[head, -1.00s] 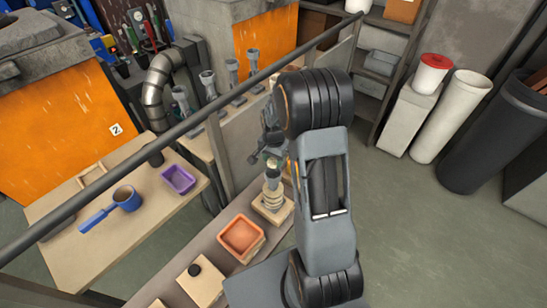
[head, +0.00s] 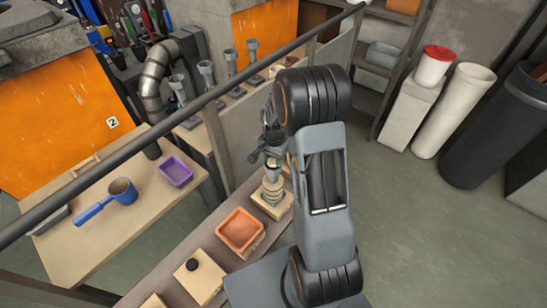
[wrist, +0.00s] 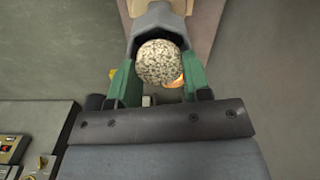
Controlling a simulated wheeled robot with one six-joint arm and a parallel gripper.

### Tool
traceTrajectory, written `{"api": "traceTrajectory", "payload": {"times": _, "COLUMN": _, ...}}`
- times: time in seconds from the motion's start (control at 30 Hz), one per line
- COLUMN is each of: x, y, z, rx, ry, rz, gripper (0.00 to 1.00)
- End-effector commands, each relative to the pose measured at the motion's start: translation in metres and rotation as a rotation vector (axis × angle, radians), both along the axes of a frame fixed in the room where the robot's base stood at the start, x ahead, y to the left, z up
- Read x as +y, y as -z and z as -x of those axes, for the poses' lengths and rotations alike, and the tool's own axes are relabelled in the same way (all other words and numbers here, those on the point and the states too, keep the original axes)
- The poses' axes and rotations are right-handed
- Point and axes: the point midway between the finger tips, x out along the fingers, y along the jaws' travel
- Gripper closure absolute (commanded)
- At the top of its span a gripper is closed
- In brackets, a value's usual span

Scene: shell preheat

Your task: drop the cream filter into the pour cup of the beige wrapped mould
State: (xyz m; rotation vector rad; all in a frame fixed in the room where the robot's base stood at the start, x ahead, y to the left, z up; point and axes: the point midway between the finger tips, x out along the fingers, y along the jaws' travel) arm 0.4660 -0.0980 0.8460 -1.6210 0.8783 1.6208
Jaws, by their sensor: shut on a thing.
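The cream filter (wrist: 158,63), a round speckled disc, sits between the green fingers of my gripper (wrist: 159,82) in the wrist view. My gripper is shut on it. A grey cup rim (wrist: 150,18) shows just behind the filter, which hides most of its opening. In the head view my gripper (head: 270,155) is directly above the beige wrapped mould (head: 272,192), which stands upright with ringed wrapping. Its pour cup is partly hidden by the gripper. I cannot tell whether the filter touches the cup.
The mould stands on a wooden block on a narrow bench, beside an orange tray (head: 239,230). Several grey moulds (head: 206,74) stand beyond a dark rail (head: 150,133). A blue pan (head: 123,190) and purple tray (head: 175,172) lie on the left table.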

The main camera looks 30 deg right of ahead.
Motion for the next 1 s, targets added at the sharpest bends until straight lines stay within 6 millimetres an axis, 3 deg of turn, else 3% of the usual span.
{"api": "traceTrajectory", "payload": {"times": 0.27, "x": 0.001, "y": 0.0, "z": 0.0, "rx": 0.0, "ry": 0.0, "rz": 0.0, "gripper": 0.78}}
{"api": "traceTrajectory", "payload": {"times": 0.3, "x": 0.001, "y": 0.0, "z": 0.0, "rx": 0.0, "ry": 0.0, "rz": 0.0, "gripper": 0.52}}
{"api": "traceTrajectory", "payload": {"times": 0.57, "x": 0.001, "y": 0.0, "z": 0.0, "rx": 0.0, "ry": 0.0, "rz": 0.0, "gripper": 0.27}}
{"api": "traceTrajectory", "payload": {"times": 0.83, "x": 0.0, "y": -0.001, "z": 0.0, "rx": 0.0, "ry": 0.0, "rz": 0.0, "gripper": 0.26}}
{"api": "traceTrajectory", "payload": {"times": 1.0, "x": 0.0, "y": -0.018, "z": -0.001, "rx": -0.004, "ry": 0.0, "rz": 0.001, "gripper": 0.26}}
